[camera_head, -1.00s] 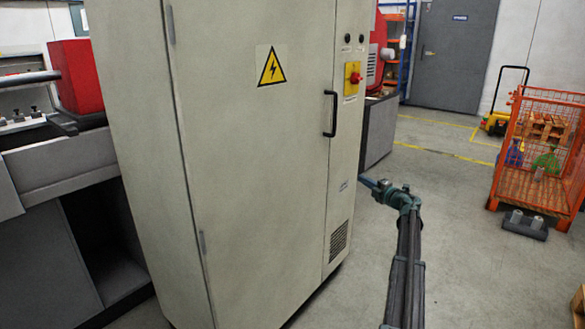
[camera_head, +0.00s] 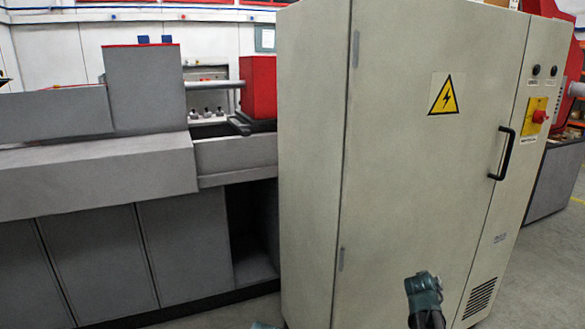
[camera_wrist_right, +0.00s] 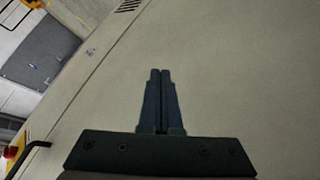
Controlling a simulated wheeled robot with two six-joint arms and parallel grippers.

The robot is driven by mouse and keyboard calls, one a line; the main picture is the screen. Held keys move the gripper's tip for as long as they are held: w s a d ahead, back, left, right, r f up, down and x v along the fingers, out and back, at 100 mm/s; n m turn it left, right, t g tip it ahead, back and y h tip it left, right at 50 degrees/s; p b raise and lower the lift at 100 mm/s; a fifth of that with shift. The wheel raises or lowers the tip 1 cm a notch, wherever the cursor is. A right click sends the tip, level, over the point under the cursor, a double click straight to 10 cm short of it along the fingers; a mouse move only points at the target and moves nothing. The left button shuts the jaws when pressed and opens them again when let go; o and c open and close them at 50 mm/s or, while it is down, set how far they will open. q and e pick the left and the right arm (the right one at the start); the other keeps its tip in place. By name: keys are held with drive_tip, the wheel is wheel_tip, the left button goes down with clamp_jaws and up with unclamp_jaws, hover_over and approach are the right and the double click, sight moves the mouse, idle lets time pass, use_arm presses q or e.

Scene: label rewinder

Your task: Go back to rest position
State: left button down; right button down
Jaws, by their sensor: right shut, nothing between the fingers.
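My right gripper (camera_wrist_right: 160,78) is shut and empty in the right wrist view, its two dark fingers side by side. It is in front of the beige cabinet (camera_wrist_right: 240,70), whose surface fills most of that view. A sliver of teal, perhaps my left arm, shows at the bottom edge. My left gripper is not in view.
The cabinet has a black handle (camera_head: 502,153), a red knob (camera_head: 539,117) and a yellow warning sign (camera_head: 443,94). A grey machine (camera_head: 90,190) with a red block (camera_head: 258,87) stands to its left. Some grey floor (camera_head: 545,270) is open at the right.

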drive_tip(key=s+a+f+n+g+y, duration=0.2)
drive_tip(key=s+a+f+g, duration=0.1)
drive_tip(key=s+a, duration=0.8)
drive_tip(key=s+a+f+n+g+y, duration=0.1)
drive_tip(key=s+a+f+g+y, duration=0.15)
drive_tip(key=s+a, duration=0.8)
drive_tip(key=s+a+f+n+g+y, duration=0.1)
drive_tip(key=s+a+f+n+g, duration=0.3)
drive_tip(key=a, duration=1.3)
wheel_tip(320, 180, up, 33)
drive_tip(key=s+m+p, duration=0.1)
drive_tip(key=m+p, duration=0.1)
drive_tip(key=p, duration=3)
drive_tip(key=shift+d+t+p, duration=0.2)
drive_tip(key=shift+t+p, duration=0.15)
drive_tip(key=shift+t, duration=0.1)
drive_tip(key=shift+d, duration=0.1)
